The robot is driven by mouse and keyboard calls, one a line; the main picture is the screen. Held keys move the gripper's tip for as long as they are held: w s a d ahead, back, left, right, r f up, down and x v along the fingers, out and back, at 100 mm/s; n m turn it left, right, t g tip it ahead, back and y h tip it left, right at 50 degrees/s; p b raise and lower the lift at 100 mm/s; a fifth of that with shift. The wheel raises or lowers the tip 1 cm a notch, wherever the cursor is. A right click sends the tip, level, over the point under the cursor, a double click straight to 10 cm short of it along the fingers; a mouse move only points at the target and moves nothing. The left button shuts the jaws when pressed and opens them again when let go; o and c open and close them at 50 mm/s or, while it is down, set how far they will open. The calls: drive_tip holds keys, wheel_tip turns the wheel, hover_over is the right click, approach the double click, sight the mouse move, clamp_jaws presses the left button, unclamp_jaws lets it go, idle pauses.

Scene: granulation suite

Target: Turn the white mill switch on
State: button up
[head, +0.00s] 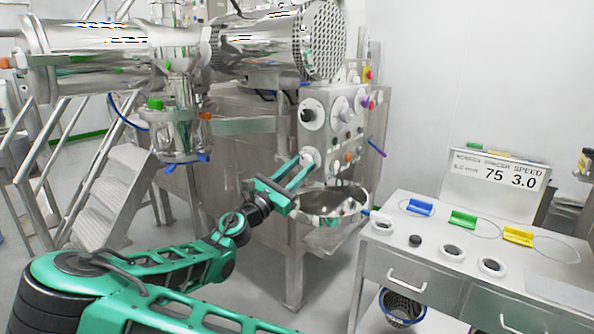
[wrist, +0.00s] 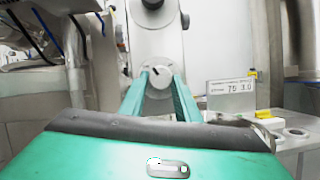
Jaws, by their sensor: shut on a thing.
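The white mill switch (head: 311,154) is a round knob on the left lower part of the steel control panel (head: 325,108). My green gripper (head: 306,163) reaches up to it from the lower left, with its fingertips at the knob. In the wrist view the white switch (wrist: 157,70) sits between the two green fingertips (wrist: 158,82), and they are shut on it. A short dark mark shows on its face, near the top. The fingers partly cover the knob's sides.
Other knobs and buttons, including a black knob (head: 307,115), are on the same panel. A steel bowl (head: 330,205) is just below my gripper. A white table (head: 400,240) with colored clips and a sign (head: 498,184) stands at right.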

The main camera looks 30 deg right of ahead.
drive_tip(key=m+g, duration=0.2)
drive_tip(key=m, duration=0.3)
drive_tip(key=shift+w+a+r+g, duration=0.1)
drive_tip(key=shift+w+g, duration=0.15)
drive_tip(key=shift+g, duration=0.15)
drive_tip(key=m+g, duration=0.1)
drive_tip(key=m, duration=0.1)
drive_tip(key=m+g, duration=0.1)
drive_tip(key=m, duration=0.2)
drive_tip(key=shift+w+r+y, duration=0.1)
drive_tip(key=shift+y, duration=0.3)
drive_tip(key=m, duration=0.2)
drive_tip(key=m+g+y, duration=0.1)
drive_tip(key=m, duration=0.2)
drive_tip(key=shift+w+r+y, duration=0.1)
drive_tip(key=shift+r+y, duration=0.1)
drive_tip(key=shift+y, duration=0.1)
drive_tip(key=shift+r+m+g+y, duration=0.1)
drive_tip(key=shift+m+g+y, duration=0.45)
drive_tip(key=shift+m, duration=1.15)
drive_tip(key=o, duration=1)
drive_tip(key=shift+o, duration=0.2)
drive_tip(key=a, duration=1.1)
drive_tip(key=shift+w, duration=0.25)
